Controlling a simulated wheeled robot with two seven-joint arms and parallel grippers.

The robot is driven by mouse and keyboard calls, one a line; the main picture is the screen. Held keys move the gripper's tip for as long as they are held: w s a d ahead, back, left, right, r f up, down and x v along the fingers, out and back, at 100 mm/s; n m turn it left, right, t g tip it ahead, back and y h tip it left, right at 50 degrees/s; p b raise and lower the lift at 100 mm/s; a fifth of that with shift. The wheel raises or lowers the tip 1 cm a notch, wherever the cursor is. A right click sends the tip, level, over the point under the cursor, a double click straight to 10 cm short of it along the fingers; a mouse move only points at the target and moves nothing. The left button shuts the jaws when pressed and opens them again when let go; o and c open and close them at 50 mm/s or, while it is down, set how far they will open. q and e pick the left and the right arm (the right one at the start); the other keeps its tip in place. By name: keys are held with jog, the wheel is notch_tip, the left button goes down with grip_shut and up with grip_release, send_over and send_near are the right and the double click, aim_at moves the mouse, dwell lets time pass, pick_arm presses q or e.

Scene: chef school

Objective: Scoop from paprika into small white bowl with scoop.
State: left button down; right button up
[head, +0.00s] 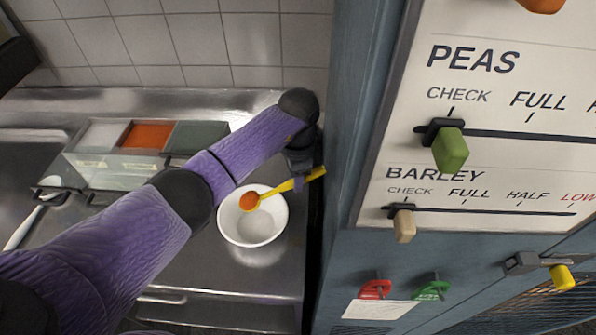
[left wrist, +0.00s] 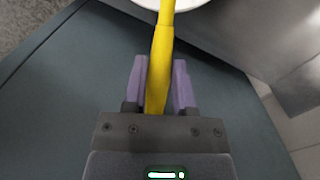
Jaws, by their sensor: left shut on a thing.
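My left gripper (head: 303,172) is shut on the yellow handle of the scoop (head: 287,187). The left wrist view shows the handle (left wrist: 161,60) between the two purple fingers (left wrist: 159,85). The scoop's head holds orange-red powder (head: 249,201) and is over the small white bowl (head: 253,228), near its upper left rim. The bowl stands upright on the steel counter, and no powder shows on its inside floor. The paprika (head: 146,135) is the orange-red filling in the middle compartment of a container at the left. My right gripper is out of view.
The container's other compartments hold a white filling (head: 101,136) and a dark green one (head: 197,137). A white-handled utensil (head: 27,225) lies at the far left. A tall blue cabinet (head: 350,130) with slider labels stands close on the right. The counter is clear in front of the bowl.

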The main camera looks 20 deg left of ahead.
pick_arm(q)
jog(key=shift+s+a+r+t+h+p, duration=0.15)
jog(key=shift+r+t+h+p, duration=0.05)
jog(key=shift+r+h+p, duration=0.2)
jog(key=shift+s+a+r+t+h+p, duration=0.1)
jog(key=shift+a+r+t+h+p, duration=0.15)
jog(key=shift+r, duration=0.2)
jog(key=shift+s+a+r+t+h, duration=0.15)
jog(key=shift+r+t+h, duration=0.1)
jog(key=shift+h, duration=0.2)
jog(key=shift+s+a+r+h, duration=0.1)
jog(key=shift+a+r+h, duration=0.15)
jog(key=shift+h, duration=0.15)
jog(key=shift+s+a+r+t+h+b, duration=0.35)
jog(key=shift+a+r+t+h, duration=0.1)
jog(key=shift+t+h, duration=0.25)
jog(key=shift+s+a+r+t+h+p, duration=0.5)
jog(key=shift+a+r+t+h, duration=0.2)
jog(key=shift+a+r+h, duration=0.25)
jog(key=shift+s+a+r+t+h, duration=0.2)
jog(key=shift+s+a+t+h, duration=0.35)
jog(key=shift+h, duration=0.4)
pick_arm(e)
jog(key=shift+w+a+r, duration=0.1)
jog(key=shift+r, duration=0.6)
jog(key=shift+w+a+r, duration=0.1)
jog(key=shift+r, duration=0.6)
